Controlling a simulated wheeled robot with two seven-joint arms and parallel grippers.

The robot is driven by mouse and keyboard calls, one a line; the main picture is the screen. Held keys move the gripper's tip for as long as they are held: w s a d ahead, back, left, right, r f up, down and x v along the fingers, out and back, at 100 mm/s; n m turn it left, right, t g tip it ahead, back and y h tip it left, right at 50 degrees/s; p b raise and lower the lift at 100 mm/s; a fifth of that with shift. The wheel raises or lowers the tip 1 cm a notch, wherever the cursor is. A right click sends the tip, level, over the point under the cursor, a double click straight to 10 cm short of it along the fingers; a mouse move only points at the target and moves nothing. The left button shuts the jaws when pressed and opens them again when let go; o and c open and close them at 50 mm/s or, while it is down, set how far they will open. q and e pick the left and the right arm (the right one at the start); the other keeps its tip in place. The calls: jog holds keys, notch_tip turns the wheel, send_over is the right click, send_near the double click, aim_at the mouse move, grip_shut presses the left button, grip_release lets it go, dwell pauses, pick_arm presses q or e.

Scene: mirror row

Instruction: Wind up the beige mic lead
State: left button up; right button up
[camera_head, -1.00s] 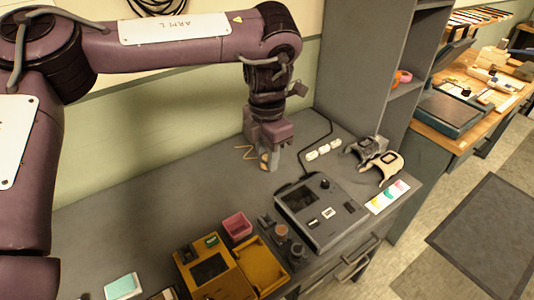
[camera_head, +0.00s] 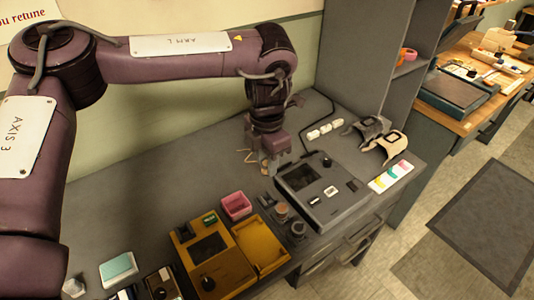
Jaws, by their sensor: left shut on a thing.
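My left gripper (camera_head: 269,164) points down over the grey desk (camera_head: 180,185), just behind and left of the grey console. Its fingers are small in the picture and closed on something. A thin beige lead (camera_head: 248,157) shows as a bent strand at the left side of the fingers, and I take this to be the mic lead it grips. Most of the lead is hidden by the gripper, and its ends cannot be made out. My right gripper is not in view.
The grey console (camera_head: 318,190) is close by on the right. A pink box (camera_head: 236,205) and an open yellow case (camera_head: 208,262) stand in front. A white socket strip (camera_head: 325,130) and two curved stands (camera_head: 388,147) are at the right. The desk's left middle is clear.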

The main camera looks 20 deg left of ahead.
pick_arm(q)
notch_tip(320, 180, down, 8)
jog(key=b, duration=0.3)
jog(key=shift+r, duration=0.2)
jog(key=shift+f, duration=0.15)
dwell(0.6)
jog(key=shift+f, duration=0.2)
dwell(0.4)
jog(key=shift+f+b, duration=0.4)
jog(key=shift+f, duration=0.55)
dwell(0.6)
